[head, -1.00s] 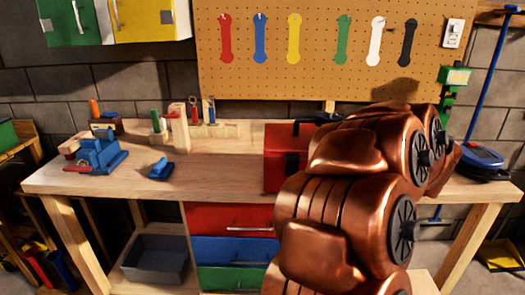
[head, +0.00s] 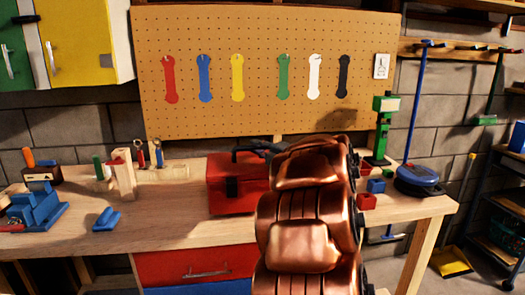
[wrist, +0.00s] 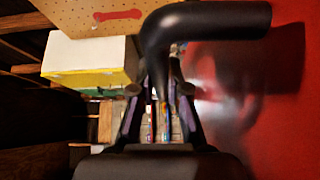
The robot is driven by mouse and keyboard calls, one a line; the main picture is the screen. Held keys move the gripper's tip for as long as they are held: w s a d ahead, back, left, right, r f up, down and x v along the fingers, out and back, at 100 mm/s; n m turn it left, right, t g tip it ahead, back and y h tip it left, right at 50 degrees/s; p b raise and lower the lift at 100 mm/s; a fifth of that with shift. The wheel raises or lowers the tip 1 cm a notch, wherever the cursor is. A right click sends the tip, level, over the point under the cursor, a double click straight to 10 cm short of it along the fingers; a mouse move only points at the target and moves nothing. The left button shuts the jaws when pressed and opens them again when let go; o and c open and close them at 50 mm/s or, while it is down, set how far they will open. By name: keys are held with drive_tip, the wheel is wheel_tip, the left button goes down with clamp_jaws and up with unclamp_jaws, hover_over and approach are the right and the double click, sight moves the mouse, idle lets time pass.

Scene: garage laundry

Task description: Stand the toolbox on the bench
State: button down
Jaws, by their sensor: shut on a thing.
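The red toolbox (head: 232,190) with a dark latch and black handle is upright on the wooden bench (head: 180,222), in the head view. Its right part is hidden behind my copper arm. Its base looks to be on the bench top, but I cannot tell whether it bears its full weight there. In the wrist view, the black handle (wrist: 205,20) passes between the fingers of my gripper (wrist: 158,85), which is shut on it. The toolbox's red side (wrist: 296,100) fills the right of that view. My fingers are mostly hidden in the head view.
A blue vise (head: 38,208), a small blue item (head: 106,219) and a wooden tool rack (head: 165,173) stand left on the bench. Small red and blue blocks (head: 376,186) and a blue round tool (head: 417,179) are at the right. The pegboard (head: 265,110) is behind.

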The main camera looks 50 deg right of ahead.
sight(254, 155)
drive_tip(key=shift+w+d+f+p, duration=0.1)
drive_tip(key=shift+w+d, duration=0.3)
drive_tip(key=shift+w, duration=0.35)
drive_tip(key=shift+w+d+p, duration=0.15)
drive_tip(key=shift+w+d, duration=0.2)
drive_tip(key=shift+w, duration=0.4)
drive_tip(key=shift+w+d+f+p, duration=0.1)
drive_tip(key=shift+w+d, duration=0.3)
drive_tip(key=shift+w, duration=0.35)
drive_tip(key=shift+f, duration=1.7)
drive_tip(key=c, duration=1.2)
unclamp_jaws()
drive_tip(key=shift+f, duration=0.15)
drive_tip(key=shift+o, duration=0.2)
drive_tip(key=shift+s, duration=0.15)
drive_tip(key=s, duration=0.4)
drive_tip(key=s+b, duration=0.1)
drive_tip(key=s, duration=0.3)
drive_tip(key=s+a, duration=0.1)
drive_tip(key=s, duration=0.2)
drive_tip(key=shift+s, duration=0.4)
drive_tip(key=shift+w, duration=0.1)
